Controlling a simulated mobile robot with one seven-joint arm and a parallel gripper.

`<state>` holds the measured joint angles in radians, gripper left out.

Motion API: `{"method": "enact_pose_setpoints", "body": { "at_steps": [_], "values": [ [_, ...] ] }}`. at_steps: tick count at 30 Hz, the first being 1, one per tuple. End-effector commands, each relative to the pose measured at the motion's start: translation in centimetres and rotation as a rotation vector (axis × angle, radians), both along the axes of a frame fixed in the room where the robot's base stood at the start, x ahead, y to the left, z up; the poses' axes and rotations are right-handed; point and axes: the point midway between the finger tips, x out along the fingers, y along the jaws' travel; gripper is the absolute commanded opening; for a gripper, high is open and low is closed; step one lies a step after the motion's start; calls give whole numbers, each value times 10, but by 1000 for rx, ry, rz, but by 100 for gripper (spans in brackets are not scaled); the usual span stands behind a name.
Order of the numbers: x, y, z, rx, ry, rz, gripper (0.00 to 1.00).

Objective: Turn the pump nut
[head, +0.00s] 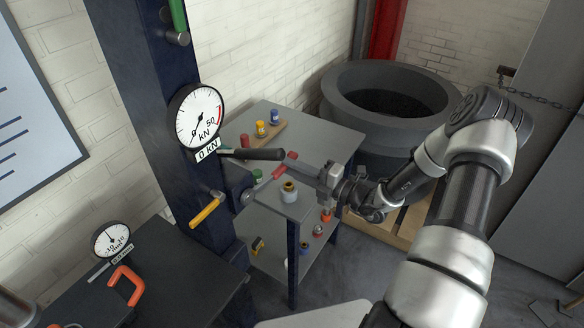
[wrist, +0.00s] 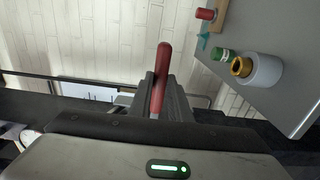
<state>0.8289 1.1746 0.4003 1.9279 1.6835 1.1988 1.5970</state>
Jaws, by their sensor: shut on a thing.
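My gripper (head: 300,170) is at the middle of the head view, pointing left towards the blue press column. It is shut on a red handle (wrist: 160,78), which stands up between the fingers in the wrist view. In the head view the red handle (head: 279,172) sits on a thin grey shaft that slants down left to a small round grey fitting (head: 247,197) beside the column. This fitting may be the pump nut; it is too small to tell. The wrist view does not show the far end of the shaft.
A black-handled lever (head: 252,154) juts from the column just above, and a yellow handle (head: 205,213) lies lower left. A grey shelf table (head: 315,137) with several coloured canisters stands behind and below my gripper. The dial gauge (head: 200,117) reads near 0 kN.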

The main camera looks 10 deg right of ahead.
Motion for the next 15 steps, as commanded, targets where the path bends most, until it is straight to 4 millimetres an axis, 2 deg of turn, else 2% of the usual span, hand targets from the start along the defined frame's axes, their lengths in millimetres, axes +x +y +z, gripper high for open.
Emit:
{"method": "enact_pose_setpoints", "body": {
  "at_steps": [15],
  "values": [
    [-5,-5,0,0,-1,-1,0]
  ]
}}
